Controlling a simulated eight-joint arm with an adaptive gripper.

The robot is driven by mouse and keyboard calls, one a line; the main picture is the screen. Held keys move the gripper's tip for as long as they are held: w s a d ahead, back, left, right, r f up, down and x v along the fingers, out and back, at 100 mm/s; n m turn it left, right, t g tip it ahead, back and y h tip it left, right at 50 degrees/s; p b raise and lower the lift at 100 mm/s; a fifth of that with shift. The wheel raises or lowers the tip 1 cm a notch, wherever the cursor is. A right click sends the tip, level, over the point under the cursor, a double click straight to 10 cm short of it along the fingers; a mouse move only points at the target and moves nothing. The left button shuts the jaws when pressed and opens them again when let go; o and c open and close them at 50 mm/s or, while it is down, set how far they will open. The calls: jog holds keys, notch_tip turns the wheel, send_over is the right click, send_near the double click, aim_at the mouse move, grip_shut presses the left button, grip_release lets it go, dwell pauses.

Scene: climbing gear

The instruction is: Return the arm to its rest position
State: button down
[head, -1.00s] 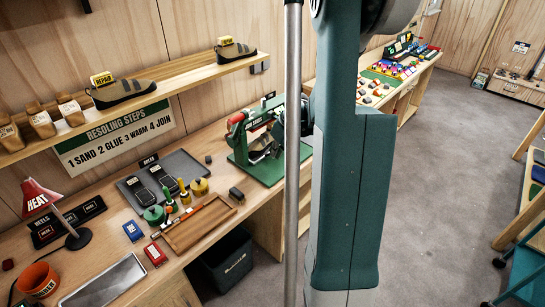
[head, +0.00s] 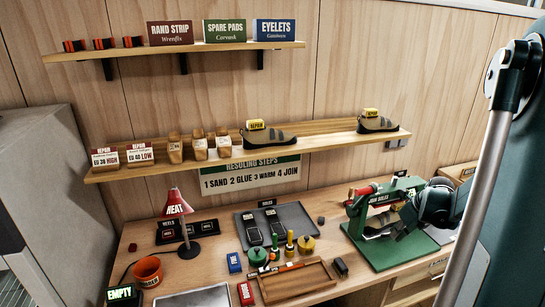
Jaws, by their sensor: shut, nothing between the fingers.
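My arm (head: 508,85) stands at the right edge of the head view, with a teal housing and a pale silver tube. The dark end of the arm reaches left, and my gripper (head: 404,218) is beside the right side of the green sole press (head: 362,222) on the bench. The gripper is small and dark in this view, and its fingers are shut with nothing held. Whether it touches the press I cannot tell.
The bench (head: 205,265) holds a red heat lamp (head: 177,205), an orange cup (head: 147,270), a dark mat with soles (head: 245,225) and a wooden tray (head: 300,278). Above it run a shoe shelf (head: 215,165) and an upper shelf (head: 180,52). A grey cabinet (head: 50,170) stands left.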

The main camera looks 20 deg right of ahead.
jog(key=s+a+r+n+b, duration=0.1)
jog(key=a+r+n, duration=0.4)
jog(key=a, duration=0.4)
jog(key=s+a+r+n+b, duration=0.1)
jog(key=a+r+n, duration=0.2)
jog(key=a+n, duration=0.5)
jog(key=a+r+n, duration=0.4)
jog(key=a+r, duration=0.1)
jog(key=a, duration=0.6)
jog(key=s+a+n+t+b, duration=0.1)
jog(key=s+a+n, duration=0.6)
jog(key=a+n, duration=0.2)
jog(key=s+a+n+t+b, duration=0.1)
jog(key=s+a+n, duration=0.7)
jog(key=a+n, duration=0.2)
jog(key=shift+s+a+t+b, duration=0.25)
jog(key=shift+a+t+b, duration=0.15)
jog(key=shift+a, duration=0.3)
jog(key=shift+w+r, duration=0.1)
